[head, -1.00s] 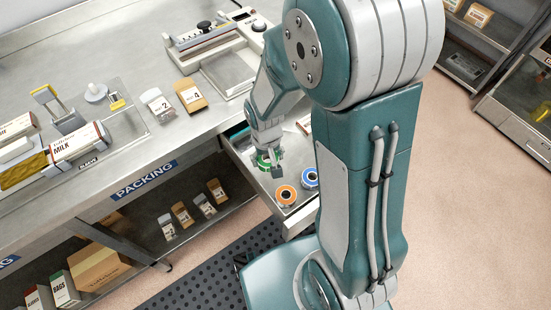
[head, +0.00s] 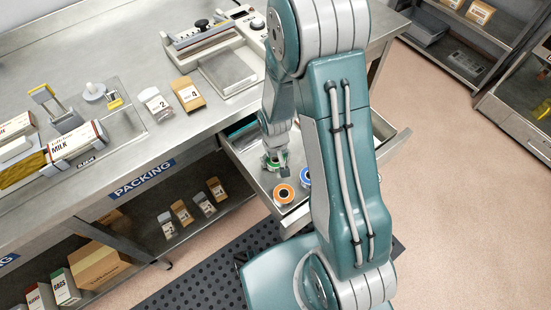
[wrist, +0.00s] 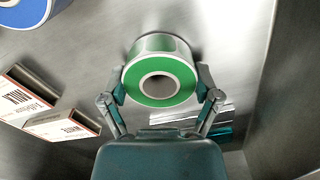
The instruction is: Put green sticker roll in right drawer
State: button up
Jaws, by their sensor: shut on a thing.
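The green sticker roll (wrist: 160,80) is in the wrist view, between the two fingers of my gripper (wrist: 160,95), which is shut on it. The roll's green face and hollow core face the camera. In the head view my gripper (head: 275,160) is over the left part of the open drawer (head: 292,219), and a little of the green roll (head: 271,165) shows beside the fingers. I cannot tell whether the roll touches the drawer floor. My arm hides part of the drawer.
An orange roll (head: 284,194) and a blue roll (head: 305,177) lie in the drawer; the blue roll (wrist: 28,12) also shows in the wrist view, with white-and-brown boxes (wrist: 50,105). The drawer wall (wrist: 270,90) is close on the right. The bench top (head: 130,50) is above the drawer.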

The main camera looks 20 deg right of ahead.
jog(key=o, duration=0.7)
jog(key=shift+f, duration=0.1)
jog(key=shift+o, duration=1)
jog(key=shift+a, duration=0.1)
jog(key=s+r+t, duration=0.1)
jog(key=s+r, duration=0.1)
jog(key=r, duration=1)
jog(key=s+r+t, duration=0.2)
jog(key=r, duration=1.1)
jog(key=s+r+t, duration=0.2)
jog(key=s+r, duration=0.7)
jog(key=s, duration=0.1)
jog(key=shift+d+t, duration=0.3)
